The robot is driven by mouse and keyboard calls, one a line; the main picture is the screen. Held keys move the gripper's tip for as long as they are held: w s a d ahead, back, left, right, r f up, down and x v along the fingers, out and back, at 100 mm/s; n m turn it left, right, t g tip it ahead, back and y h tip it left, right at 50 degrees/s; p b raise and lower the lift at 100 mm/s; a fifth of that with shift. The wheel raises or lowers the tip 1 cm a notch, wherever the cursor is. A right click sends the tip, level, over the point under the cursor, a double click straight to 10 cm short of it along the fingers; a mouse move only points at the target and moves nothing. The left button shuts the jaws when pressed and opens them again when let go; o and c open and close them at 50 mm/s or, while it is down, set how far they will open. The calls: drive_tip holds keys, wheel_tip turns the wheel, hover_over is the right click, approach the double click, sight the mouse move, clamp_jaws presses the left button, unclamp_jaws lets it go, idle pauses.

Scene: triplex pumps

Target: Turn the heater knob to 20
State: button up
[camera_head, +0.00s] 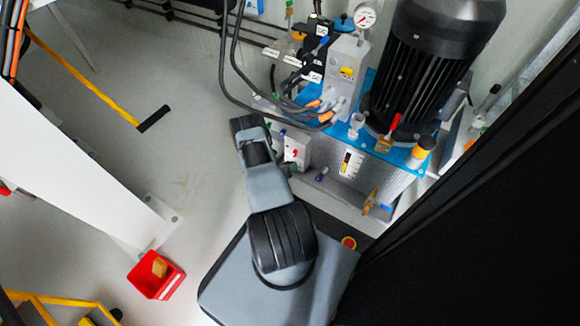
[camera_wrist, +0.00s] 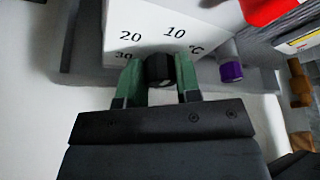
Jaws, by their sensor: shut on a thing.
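The black heater knob (camera_wrist: 158,68) is in the middle of the wrist view, on a white heater box (camera_wrist: 150,22). The box is printed with 10, 20, 30 and °C in black. The knob's pointer cannot be made out, so its setting is unclear. My gripper (camera_wrist: 160,77) has green fingers on the left and right of the knob and is shut on it. In the head view the white heater box (camera_head: 297,147) is at the pump unit's lower left, with my arm reaching to it; the knob is hidden there.
A purple cap (camera_wrist: 231,73) sticks out just right of the heater box. The black motor (camera_head: 428,62) and hoses (camera_head: 234,70) stand above it. A brass valve (camera_head: 370,200) is lower right. A red bin (camera_head: 150,285) is on the open floor at left.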

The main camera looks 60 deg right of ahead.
drive_tip(key=n+g+h, duration=0.1)
drive_tip(key=n, duration=0.2)
drive_tip(key=n+g+h, duration=0.1)
drive_tip(key=n, duration=0.2)
drive_tip(key=n+g, duration=0.1)
drive_tip(key=n, duration=0.2)
drive_tip(key=shift+w+a+f+g+h, duration=0.1)
drive_tip(key=shift+f+g+h, duration=0.2)
drive_tip(key=shift+g+h, duration=0.1)
drive_tip(key=shift+n, duration=0.3)
idle(0.4)
drive_tip(key=o, duration=0.9)
drive_tip(key=p+v, duration=0.1)
drive_tip(key=v, duration=1.2)
drive_tip(key=shift+w+a+p, duration=0.15)
drive_tip(key=shift+a+p, duration=0.2)
drive_tip(key=shift+p, duration=0.05)
